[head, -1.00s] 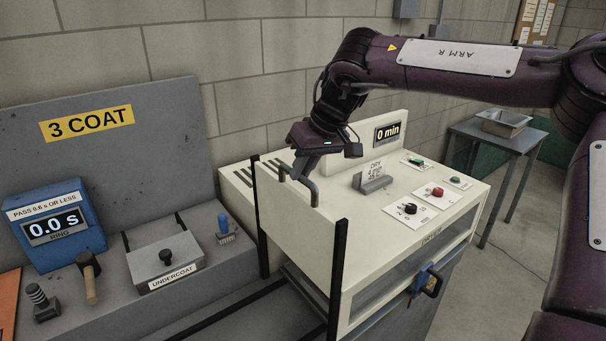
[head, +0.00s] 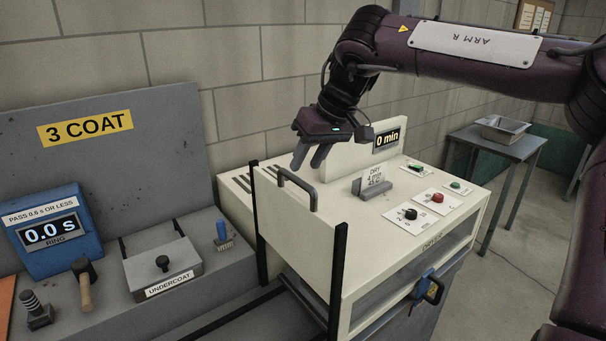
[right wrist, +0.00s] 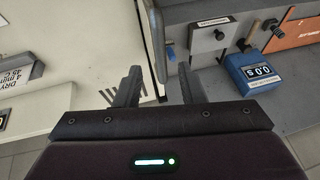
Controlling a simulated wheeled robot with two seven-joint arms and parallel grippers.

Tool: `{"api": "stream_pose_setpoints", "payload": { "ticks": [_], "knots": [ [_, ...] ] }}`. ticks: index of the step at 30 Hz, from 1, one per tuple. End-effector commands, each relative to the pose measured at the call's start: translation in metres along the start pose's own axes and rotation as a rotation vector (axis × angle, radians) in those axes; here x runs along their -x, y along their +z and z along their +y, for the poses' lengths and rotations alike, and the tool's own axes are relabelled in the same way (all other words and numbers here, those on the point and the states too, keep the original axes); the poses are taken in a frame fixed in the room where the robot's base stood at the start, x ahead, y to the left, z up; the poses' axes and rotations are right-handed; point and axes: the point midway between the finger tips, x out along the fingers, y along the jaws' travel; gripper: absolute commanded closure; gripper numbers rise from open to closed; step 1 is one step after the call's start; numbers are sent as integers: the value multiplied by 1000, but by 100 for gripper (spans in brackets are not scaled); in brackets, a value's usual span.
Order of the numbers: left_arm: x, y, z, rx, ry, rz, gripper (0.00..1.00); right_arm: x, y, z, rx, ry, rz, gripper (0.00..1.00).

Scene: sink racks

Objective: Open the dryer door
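The dryer (head: 400,235) is a cream box with its top panel showing "0 min". Its left side is a cream door panel (head: 290,225) between two black upright posts, with a grey bar handle (head: 298,188) near its top edge. The handle also shows in the right wrist view (right wrist: 158,45). My right gripper (head: 309,160) hangs just above and behind the handle, pointing down. In the right wrist view its two fingers (right wrist: 160,88) are apart with nothing held between them. My left gripper is not in view.
Knobs and a "DRY" sign (head: 375,185) stand on the dryer top. A blue-handled latch (head: 428,287) is on its front. To the left are the undercoat box (head: 165,268), a blue timer (head: 48,235) and a mallet (head: 85,285). A side table (head: 497,140) stands behind right.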

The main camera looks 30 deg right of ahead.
Motion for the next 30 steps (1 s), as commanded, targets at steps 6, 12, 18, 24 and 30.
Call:
{"api": "stream_pose_setpoints", "payload": {
  "ticks": [6,12,18,24,30],
  "knots": [
    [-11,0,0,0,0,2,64,31,0,0,0,2,2,64],
    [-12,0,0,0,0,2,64,41,0,0,-1,0,0,64],
    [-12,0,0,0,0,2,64,41,0,0,-1,0,0,64],
    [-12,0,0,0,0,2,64,41,0,0,-1,0,0,64],
    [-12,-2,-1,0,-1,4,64,41,0,0,-1,-1,0,64]
  ]
}}
